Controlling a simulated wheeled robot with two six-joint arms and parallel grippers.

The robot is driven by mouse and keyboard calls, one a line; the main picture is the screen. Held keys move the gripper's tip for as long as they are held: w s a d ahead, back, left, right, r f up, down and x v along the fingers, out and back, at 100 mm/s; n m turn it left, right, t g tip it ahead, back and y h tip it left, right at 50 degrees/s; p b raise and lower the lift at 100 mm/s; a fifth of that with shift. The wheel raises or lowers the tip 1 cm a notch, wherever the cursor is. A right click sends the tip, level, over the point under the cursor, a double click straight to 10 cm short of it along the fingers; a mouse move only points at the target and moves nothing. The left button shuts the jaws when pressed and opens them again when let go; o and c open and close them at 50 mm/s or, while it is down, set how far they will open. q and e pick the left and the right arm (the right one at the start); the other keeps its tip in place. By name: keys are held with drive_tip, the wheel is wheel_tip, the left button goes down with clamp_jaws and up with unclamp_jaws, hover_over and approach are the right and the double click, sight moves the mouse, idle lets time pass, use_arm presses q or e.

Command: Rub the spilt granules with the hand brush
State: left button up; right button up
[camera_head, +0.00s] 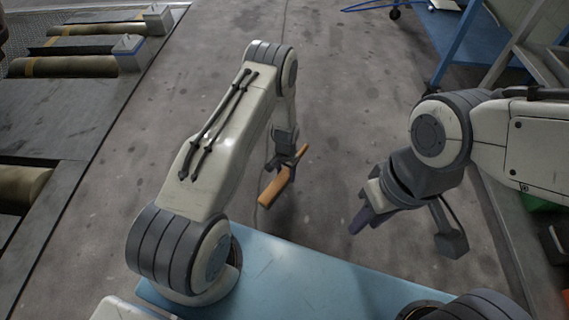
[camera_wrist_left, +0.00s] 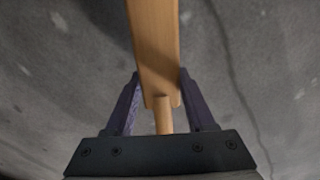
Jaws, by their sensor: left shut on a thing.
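The hand brush (camera_head: 272,194) is a tan wooden piece in the head view, hanging in the air over the grey floor. My left gripper (camera_head: 285,166) is shut on it. In the left wrist view the brush (camera_wrist_left: 155,40) runs up from between the two purple fingers of the left gripper (camera_wrist_left: 158,82); its bristles do not show. My right gripper (camera_head: 361,220) is to the right of the brush, apart from it and pointing down-left; its finger gap cannot be made out. No spilt granules can be made out in either view.
A bare blue surface (camera_head: 300,275) lies close in front, below the arms. Roller beds with brass-coloured rollers (camera_head: 65,66) line the left. A blue-framed stand (camera_head: 455,58) and a blue hose (camera_head: 375,5) are at the back right. The stained floor (camera_head: 345,90) between is open.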

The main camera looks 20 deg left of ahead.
use_arm(q)
drive_tip(key=shift+r+p, duration=1.95)
drive_tip(key=shift+r, duration=0.6)
